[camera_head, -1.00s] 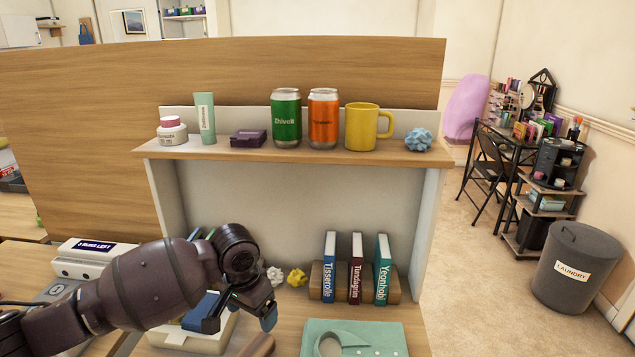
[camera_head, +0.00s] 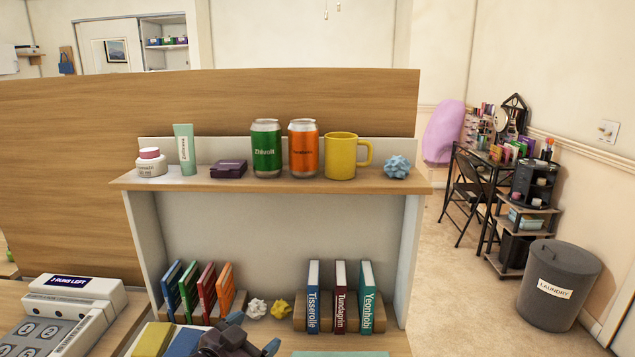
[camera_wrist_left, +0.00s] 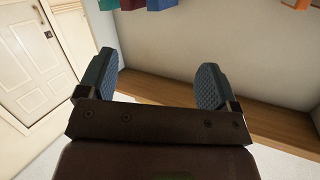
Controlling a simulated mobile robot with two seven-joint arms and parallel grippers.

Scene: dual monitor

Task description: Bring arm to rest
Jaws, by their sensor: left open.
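My left gripper (camera_head: 252,347) shows at the bottom edge of the head view, low in front of the shelf unit. In the left wrist view my left gripper (camera_wrist_left: 153,80) is open, its two blue-grey fingers spread apart with nothing between them. Most of my left arm is out of the head view. My right arm is not in view.
A shelf unit (camera_head: 272,186) bears cans, a yellow mug (camera_head: 340,157) and small items. Below stand several leaning books (camera_head: 188,290), upright books (camera_head: 340,297) and crumpled paper (camera_head: 256,309). A white device (camera_head: 75,300) sits at left. A laundry bin (camera_head: 558,284) stands right.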

